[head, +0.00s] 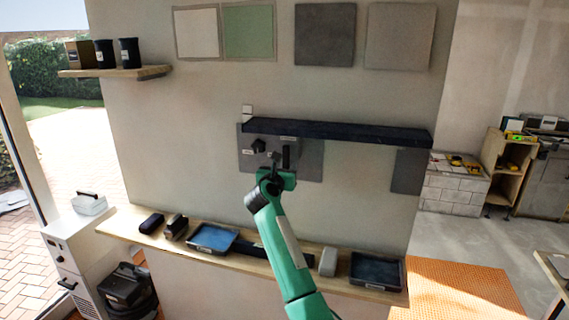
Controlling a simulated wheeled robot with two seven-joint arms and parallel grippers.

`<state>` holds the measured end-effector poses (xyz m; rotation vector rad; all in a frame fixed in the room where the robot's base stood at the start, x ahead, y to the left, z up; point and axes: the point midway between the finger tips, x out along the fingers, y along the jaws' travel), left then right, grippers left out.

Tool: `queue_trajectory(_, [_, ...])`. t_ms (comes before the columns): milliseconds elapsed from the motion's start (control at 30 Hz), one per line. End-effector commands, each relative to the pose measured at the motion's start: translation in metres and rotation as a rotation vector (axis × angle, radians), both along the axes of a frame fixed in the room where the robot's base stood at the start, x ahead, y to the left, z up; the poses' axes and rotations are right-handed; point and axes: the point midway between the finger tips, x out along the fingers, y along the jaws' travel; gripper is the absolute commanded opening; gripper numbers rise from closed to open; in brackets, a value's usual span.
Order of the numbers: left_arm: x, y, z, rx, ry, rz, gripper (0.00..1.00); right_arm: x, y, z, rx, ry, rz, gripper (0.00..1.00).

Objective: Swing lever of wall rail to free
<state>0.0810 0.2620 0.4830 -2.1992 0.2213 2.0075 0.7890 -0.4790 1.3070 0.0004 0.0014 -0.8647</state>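The wall rail (340,133) is a long dark bar across the wall, tilted slightly down to the right in the picture. Below its left part is a grey plate (312,164) with small labels, a dark knob (257,146) and a dark upright handle (286,155), which looks like the lever. My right gripper (275,160), on the green arm, is at the plate, just left of and below the handle. Its fingers are small and dark against the plate; whether they touch or grip the handle cannot be told. My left gripper is out of view.
A second grey plate (408,171) hangs under the rail's right end. Sample tiles (325,34) are above. A small shelf (115,73) with dark cups is upper left.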

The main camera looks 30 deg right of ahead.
Motion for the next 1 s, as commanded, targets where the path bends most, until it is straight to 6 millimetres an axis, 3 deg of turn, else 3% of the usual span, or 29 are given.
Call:
queue_trajectory(367, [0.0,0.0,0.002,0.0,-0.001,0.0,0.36,0.003,-0.003,0.0,-0.001,-0.001,0.001,0.4])
queue_trajectory(567, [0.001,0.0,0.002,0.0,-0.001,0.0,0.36,0.003,-0.003,0.0,-0.001,-0.001,0.001,0.01])
queue_trajectory(1000, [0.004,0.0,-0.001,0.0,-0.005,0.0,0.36,0.013,-0.002,0.0,-0.029,0.031,0.002,0.0])
